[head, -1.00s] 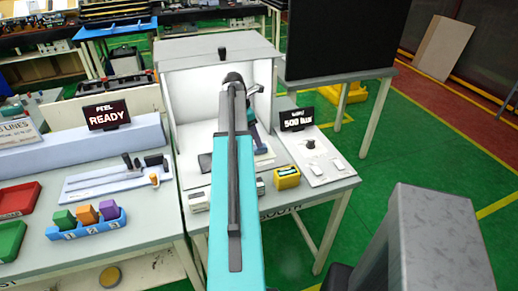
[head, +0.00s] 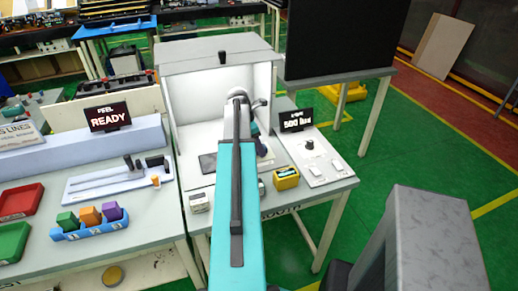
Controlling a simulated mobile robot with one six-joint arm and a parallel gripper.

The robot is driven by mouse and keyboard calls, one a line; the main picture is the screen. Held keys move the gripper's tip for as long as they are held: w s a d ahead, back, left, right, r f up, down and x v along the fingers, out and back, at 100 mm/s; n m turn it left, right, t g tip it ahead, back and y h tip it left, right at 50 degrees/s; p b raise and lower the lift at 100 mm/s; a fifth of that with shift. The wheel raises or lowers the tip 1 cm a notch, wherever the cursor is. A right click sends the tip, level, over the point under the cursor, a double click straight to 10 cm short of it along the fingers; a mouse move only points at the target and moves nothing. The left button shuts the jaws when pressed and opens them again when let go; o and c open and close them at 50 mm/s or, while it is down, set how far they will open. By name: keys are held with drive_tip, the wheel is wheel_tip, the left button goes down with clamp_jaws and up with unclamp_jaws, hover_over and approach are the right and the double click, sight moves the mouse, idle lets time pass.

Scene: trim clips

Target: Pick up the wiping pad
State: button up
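No object in view can be named the wiping pad for certain. A flat dark piece (head: 208,163) lies on the white floor of the open booth, left of my arm. A yellow block with a dark top (head: 286,178) sits at the booth table's front, right of my arm. My gripper (head: 264,150) is inside the booth, low over its floor. My own arm covers most of it, and its fingertips and anything between them cannot be made out.
The white booth (head: 178,85) has walls at the back and sides. A small white box (head: 199,202) stands at its front left. A panel with a knob (head: 318,160) and a display (head: 296,119) are on the right. A blue tray (head: 90,231) with coloured blocks is on the left bench.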

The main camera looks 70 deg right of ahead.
idle(0.6)
drive_tip(key=c, duration=1.2)
drive_tip(key=shift+r, duration=0.1)
